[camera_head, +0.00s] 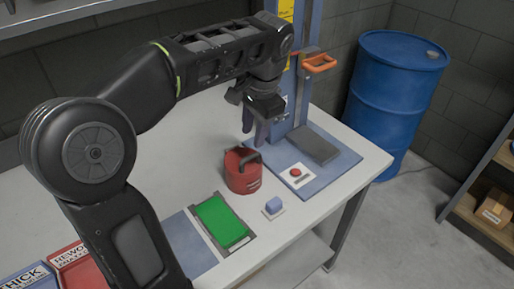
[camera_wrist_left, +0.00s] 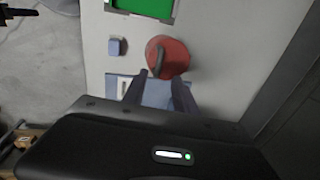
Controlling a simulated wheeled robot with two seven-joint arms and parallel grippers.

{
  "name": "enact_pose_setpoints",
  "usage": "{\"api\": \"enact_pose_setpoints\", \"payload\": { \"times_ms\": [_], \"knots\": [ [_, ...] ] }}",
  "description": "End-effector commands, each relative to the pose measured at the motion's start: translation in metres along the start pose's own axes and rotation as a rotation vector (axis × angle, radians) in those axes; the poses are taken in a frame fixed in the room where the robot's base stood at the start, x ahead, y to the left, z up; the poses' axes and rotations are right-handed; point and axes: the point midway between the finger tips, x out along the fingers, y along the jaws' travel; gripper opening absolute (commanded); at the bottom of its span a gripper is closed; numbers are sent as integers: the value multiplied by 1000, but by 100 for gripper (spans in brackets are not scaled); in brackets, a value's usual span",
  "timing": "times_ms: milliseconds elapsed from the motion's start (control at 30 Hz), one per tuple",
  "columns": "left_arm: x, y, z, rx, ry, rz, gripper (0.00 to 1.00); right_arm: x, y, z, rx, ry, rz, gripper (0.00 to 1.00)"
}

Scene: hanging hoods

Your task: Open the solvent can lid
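The red solvent can (camera_head: 242,178) stands upright on the white table, with a dark arched handle or lever (camera_head: 249,159) on top. In the left wrist view the can (camera_wrist_left: 176,57) shows from above, just beyond the fingertips, with the dark handle (camera_wrist_left: 159,62) toward its left side. My left gripper (camera_head: 255,141) points down, above and behind the can in the head view. In the wrist view its two fingers (camera_wrist_left: 159,75) are apart with nothing between them. I cannot tell whether the lid is closed. My right gripper is not in view.
A blue press-like stand (camera_head: 340,166) with an orange handle (camera_head: 319,63) and a red button is right of the can. A green-topped tray (camera_head: 221,221) and a small blue block (camera_head: 273,205) lie in front. A blue drum (camera_head: 393,95) stands beyond the table.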

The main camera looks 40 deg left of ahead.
Motion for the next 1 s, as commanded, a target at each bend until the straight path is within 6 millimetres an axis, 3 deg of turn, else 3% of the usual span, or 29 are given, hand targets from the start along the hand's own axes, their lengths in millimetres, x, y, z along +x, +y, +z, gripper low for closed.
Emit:
{"api": "enact_pose_setpoints", "payload": {
  "times_ms": [533,1000],
  "knots": [
    [7,0,0,-24,-3,2,34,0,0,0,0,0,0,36],
    [71,1,1,-24,-4,3,34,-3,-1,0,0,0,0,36]
  ]
}}
